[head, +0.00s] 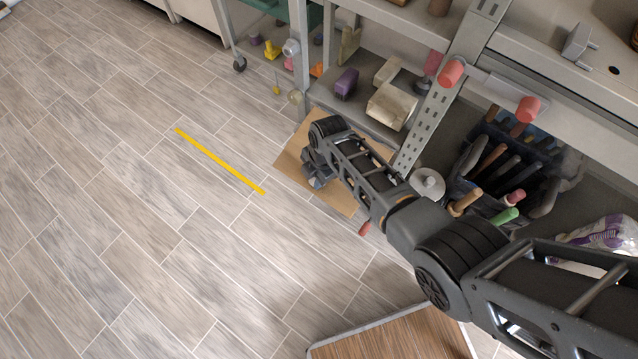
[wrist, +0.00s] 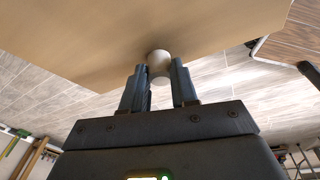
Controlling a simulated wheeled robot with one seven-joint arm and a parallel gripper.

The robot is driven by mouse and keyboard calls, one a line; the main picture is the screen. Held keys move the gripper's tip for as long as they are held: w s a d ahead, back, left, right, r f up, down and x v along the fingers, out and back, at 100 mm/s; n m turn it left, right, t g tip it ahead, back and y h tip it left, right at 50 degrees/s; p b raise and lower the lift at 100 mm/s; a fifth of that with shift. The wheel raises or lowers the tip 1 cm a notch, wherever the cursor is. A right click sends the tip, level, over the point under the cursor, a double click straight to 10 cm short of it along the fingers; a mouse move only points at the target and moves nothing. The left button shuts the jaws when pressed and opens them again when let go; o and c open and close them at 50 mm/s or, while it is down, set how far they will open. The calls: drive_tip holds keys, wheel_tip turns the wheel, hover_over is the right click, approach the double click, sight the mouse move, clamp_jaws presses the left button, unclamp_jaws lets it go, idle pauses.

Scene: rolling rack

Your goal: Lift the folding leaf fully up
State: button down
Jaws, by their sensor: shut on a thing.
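The folding leaf is a plain tan panel (head: 338,200) at the front of the grey rack in the head view. My arm crosses over it and hides its middle. In the wrist view the leaf (wrist: 150,30) fills the top of the picture, with a pale round knob (wrist: 159,62) at its edge. My gripper (wrist: 159,80) is shut on this knob, one finger on each side. In the head view my gripper (head: 314,178) is over the leaf, and the knob is hidden. I cannot tell the leaf's exact tilt.
The grey rack (head: 408,130) holds small coloured items on its shelves. A dark holder with several handled tools (head: 490,165) stands to the right. A brown wooden surface (head: 400,335) lies at the bottom. The tiled floor on the left is clear, apart from a yellow strip (head: 220,161).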

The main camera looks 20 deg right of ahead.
drive_tip(key=r, duration=0.1)
drive_tip(key=r+g+y+p, duration=0.1)
drive_tip(key=r, duration=0.1)
drive_tip(key=r+y, duration=0.1)
drive_tip(key=r, duration=0.1)
drive_tip(key=shift+w+d+g, duration=0.2)
drive_tip(key=shift+d+g, duration=0.1)
drive_tip(key=shift+w+d+r+p, duration=0.2)
drive_tip(key=shift+r+p, duration=0.2)
drive_tip(key=shift+r, duration=0.15)
drive_tip(key=shift+w+d+r, duration=0.1)
drive_tip(key=shift+d+r, duration=0.1)
drive_tip(key=shift+r, duration=0.2)
drive_tip(key=shift+w, duration=0.1)
drive_tip(key=c, duration=1.2)
unclamp_jaws()
drive_tip(key=shift+d, duration=0.1)
drive_tip(key=o, duration=0.3)
drive_tip(key=shift+o, duration=0.2)
drive_tip(key=v, duration=0.7)
drive_tip(key=shift+r+p, duration=0.35)
drive_tip(key=shift+p, duration=0.05)
